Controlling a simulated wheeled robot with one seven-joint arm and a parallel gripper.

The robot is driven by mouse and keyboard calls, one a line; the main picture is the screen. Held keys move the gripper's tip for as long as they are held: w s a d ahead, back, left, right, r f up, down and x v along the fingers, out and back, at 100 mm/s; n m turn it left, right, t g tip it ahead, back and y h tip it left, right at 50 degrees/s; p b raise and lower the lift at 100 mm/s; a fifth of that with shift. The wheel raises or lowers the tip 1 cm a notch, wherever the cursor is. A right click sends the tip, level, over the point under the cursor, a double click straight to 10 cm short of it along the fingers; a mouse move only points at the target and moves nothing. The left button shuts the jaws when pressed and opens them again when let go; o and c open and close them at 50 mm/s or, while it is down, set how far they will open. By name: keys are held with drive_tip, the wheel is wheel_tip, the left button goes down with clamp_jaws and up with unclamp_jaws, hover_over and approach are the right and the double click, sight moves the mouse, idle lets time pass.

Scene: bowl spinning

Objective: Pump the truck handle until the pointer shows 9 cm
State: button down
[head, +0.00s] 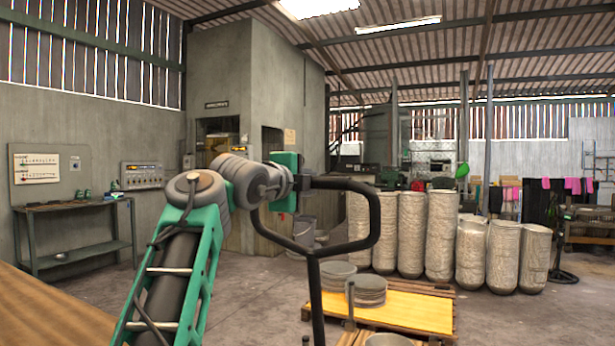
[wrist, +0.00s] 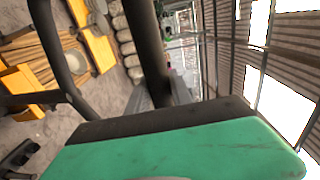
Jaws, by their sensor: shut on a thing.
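The truck handle (head: 374,215) is a dark closed loop on an upright stem in the middle of the head view. My gripper (head: 299,184), green and grey, comes from the left and is shut on the upper left part of the loop. In the wrist view the dark handle bar (wrist: 146,48) runs up from behind a green, black-edged part of my gripper (wrist: 180,145). The contact itself is largely hidden there. The stem runs down out of the head view. I cannot make out a pointer or a centimetre scale in either view.
A yellow platform (head: 415,311) on wooden pallets, with stacked grey discs (head: 366,290), lies behind the stem. Several tall pale wrapped stacks (head: 412,235) stand beyond it. A dark metal table (head: 80,250) is at the left wall. Open concrete floor (head: 245,290) lies between.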

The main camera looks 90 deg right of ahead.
drive_tip(key=shift+d+f, duration=0.1)
drive_tip(key=shift+f, duration=0.05)
drive_tip(key=c, duration=2.2)
unclamp_jaws()
drive_tip(key=r+p+x, duration=0.1)
drive_tip(key=p+x, duration=0.7)
drive_tip(key=r+p+x, duration=0.1)
drive_tip(key=p+x, duration=0.4)
drive_tip(key=shift+s+d+r, duration=0.15)
drive_tip(key=shift+s+r, duration=0.05)
drive_tip(key=shift+r, duration=0.15)
drive_tip(key=c, duration=2.2)
unclamp_jaws()
drive_tip(key=shift+d+f, duration=0.1)
drive_tip(key=shift+f, duration=0.05)
unclamp_jaws()
drive_tip(key=shift+r, duration=0.2)
drive_tip(key=b+v, duration=0.8)
drive_tip(key=v, duration=0.2)
